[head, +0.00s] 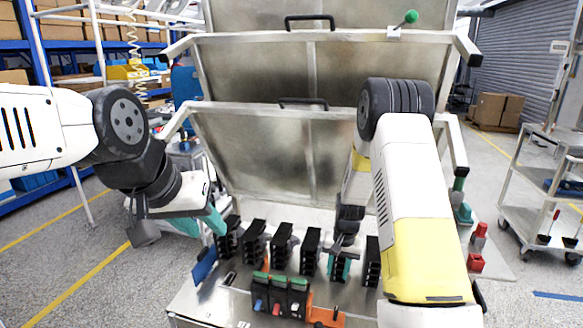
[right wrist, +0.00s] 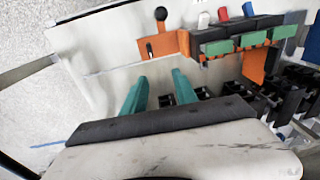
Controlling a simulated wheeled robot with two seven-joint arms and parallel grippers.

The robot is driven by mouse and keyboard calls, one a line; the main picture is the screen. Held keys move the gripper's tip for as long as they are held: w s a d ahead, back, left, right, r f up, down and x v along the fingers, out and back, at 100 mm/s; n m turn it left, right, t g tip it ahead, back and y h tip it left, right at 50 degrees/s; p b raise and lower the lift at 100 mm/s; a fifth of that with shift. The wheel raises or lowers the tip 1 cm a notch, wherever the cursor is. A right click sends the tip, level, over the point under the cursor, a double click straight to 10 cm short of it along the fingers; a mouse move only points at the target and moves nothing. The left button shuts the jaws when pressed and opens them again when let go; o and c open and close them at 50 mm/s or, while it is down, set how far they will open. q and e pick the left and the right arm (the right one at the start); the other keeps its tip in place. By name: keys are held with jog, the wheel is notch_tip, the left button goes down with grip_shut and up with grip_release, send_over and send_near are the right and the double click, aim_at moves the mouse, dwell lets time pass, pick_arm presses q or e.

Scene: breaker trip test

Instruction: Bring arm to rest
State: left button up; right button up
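My left arm comes in from the left in the head view. Its gripper (head: 215,220) points down at the left end of a row of black slotted blocks (head: 254,243); only one teal finger shows clearly. My right arm reaches over the metal bench. Its gripper (head: 340,268) is low among the blocks at the right of the row. In the right wrist view the right gripper's teal fingers (right wrist: 157,84) stand apart with nothing clear between them. Three breakers (head: 279,295) with blue, red and white levers sit at the front, also in the right wrist view (right wrist: 234,38).
An orange part (head: 325,316) with a black knob is beside the breakers. Tilted metal panels with handles (head: 309,22) rise behind the bench. A trolley (head: 545,190) stands further right, and shelves (head: 70,60) at the back left.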

jog(key=s+a+r+n+t+y, duration=0.1)
jog(key=s+r, duration=0.4)
jog(key=r, duration=0.8)
jog(key=s+r+n+t, duration=0.15)
jog(key=s+r, duration=0.25)
jog(key=r, duration=0.9)
jog(key=s+r+t, duration=0.1)
jog(key=s+r, duration=0.3)
jog(key=s, duration=0.4)
jog(key=s+r+n+t, duration=0.1)
jog(key=s+r+t, duration=0.1)
jog(key=s+r, duration=0.3)
jog(key=s, duration=0.3)
jog(key=shift+s+a+y, duration=0.25)
jog(key=shift+s+y, duration=0.05)
